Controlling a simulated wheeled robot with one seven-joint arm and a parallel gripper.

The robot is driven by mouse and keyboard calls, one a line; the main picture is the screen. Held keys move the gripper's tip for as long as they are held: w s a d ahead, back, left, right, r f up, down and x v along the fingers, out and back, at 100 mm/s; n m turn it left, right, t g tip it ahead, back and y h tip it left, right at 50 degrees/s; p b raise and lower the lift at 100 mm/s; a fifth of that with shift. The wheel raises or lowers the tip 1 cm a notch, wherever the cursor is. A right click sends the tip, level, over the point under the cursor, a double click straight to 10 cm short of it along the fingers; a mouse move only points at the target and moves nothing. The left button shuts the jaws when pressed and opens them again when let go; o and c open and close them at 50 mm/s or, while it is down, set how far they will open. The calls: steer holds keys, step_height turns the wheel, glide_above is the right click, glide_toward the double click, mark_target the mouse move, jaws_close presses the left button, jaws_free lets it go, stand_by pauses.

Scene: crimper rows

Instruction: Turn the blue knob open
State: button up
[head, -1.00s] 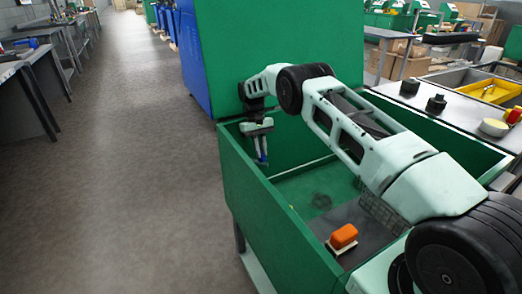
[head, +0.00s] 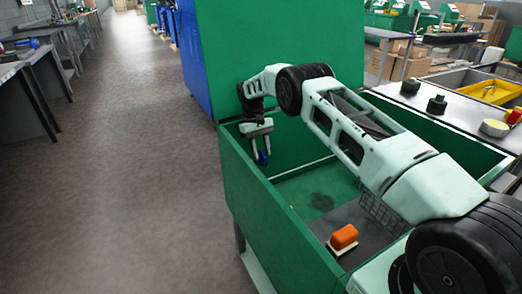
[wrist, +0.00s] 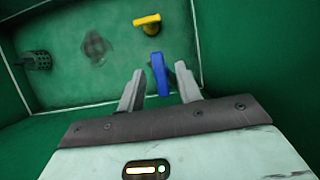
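The blue knob (wrist: 160,75) is a flat bar that stands between my two fingers in the wrist view, with its long side running roughly along them. My gripper (wrist: 159,68) is open, with a visible gap on each side of the knob. In the head view, my gripper (head: 259,153) points down inside the green bin near its far left corner.
A yellow knob (wrist: 147,22) sits just beyond the blue one. The green bin (head: 262,200) has walls close around my gripper. An orange block (head: 343,236) lies in the bin's near part.

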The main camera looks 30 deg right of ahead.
mark_target(260, 153)
step_height(260, 153, up, 10)
stand_by(0.6)
steer(key=s+a+r+n+t+y+p, duration=0.1)
steer(key=s+a+r+n+p, duration=0.15)
steer(key=s+a+r, duration=0.7)
steer(key=s+a+r+n+t+p, duration=0.1)
steer(key=s+a+r+p, duration=0.45)
steer(key=a, duration=0.65)
steer(key=s+a+r+n+t+p, duration=0.1)
steer(key=s+a+r, duration=0.15)
steer(key=s, duration=0.55)
steer(key=s+a+r+n, duration=0.1)
steer(key=s+a+r, duration=0.15)
steer(key=s, duration=0.55)
steer(key=s+d+n+t+p, duration=0.1)
steer(key=s+d+n+p, duration=0.1)
steer(key=s, duration=1.1)
steer(key=shift+s+d, duration=0.4)
steer(key=shift+d, duration=0.3)
